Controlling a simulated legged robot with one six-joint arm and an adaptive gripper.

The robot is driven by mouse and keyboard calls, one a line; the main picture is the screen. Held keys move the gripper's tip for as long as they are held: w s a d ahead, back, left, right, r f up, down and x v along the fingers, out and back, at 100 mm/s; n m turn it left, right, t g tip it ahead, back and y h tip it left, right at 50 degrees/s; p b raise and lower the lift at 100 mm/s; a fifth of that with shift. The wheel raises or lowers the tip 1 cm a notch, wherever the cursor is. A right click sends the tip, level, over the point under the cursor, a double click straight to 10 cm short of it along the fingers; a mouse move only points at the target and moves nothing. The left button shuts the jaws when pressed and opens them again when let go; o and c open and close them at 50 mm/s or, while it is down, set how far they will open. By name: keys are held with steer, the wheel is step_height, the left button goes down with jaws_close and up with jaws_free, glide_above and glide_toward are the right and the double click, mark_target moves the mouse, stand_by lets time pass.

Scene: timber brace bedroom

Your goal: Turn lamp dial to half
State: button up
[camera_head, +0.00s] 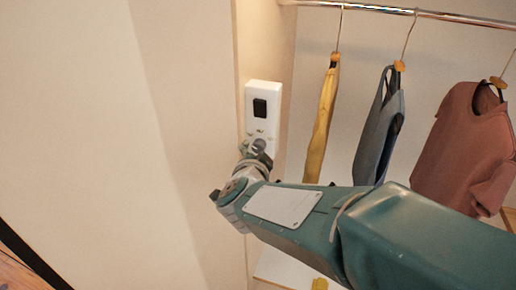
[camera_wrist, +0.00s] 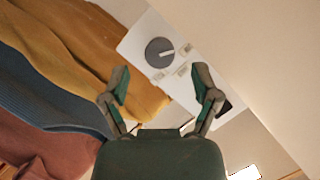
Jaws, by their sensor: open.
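The lamp dial (camera_wrist: 160,52) is a grey round knob on a white wall panel (camera_wrist: 137,40), with a pale pointer mark toward the picture's right in the wrist view. Small labels sit beside it. In the head view the panel (camera_head: 263,92) is upright on a narrow wall edge, and my gripper hides the dial at its lower part. My gripper (camera_wrist: 163,82) is open and empty, its two fingers apart. The dial shows beyond the gap between the fingertips, and I see no contact.
A black rocker switch (camera_head: 260,108) is on the panel's upper part. To the right, yellow (camera_head: 322,115), blue-grey (camera_head: 376,135) and rust-red (camera_head: 468,145) clothes hang from a metal rail (camera_head: 450,16). A plain pale wall (camera_head: 100,110) fills the left.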

mark_target(258, 151)
steer(key=shift+x, duration=1.9)
jaws_close()
steer(key=shift+s, duration=0.1)
steer(key=m+t, duration=0.1)
steer(key=m, duration=0.1)
steer(key=m+t+y, duration=0.1)
steer(key=m, duration=0.1)
steer(key=shift+d+f+m+y, duration=0.1)
steer(key=shift+f+m+y, duration=0.05)
steer(key=shift+m+y, duration=0.2)
steer(key=m+t, duration=0.1)
steer(key=m, duration=0.3)
steer(key=shift+f, duration=0.1)
steer(key=shift+m+t, duration=0.4)
steer(key=shift+m, duration=0.15)
steer(key=shift+f, duration=0.1)
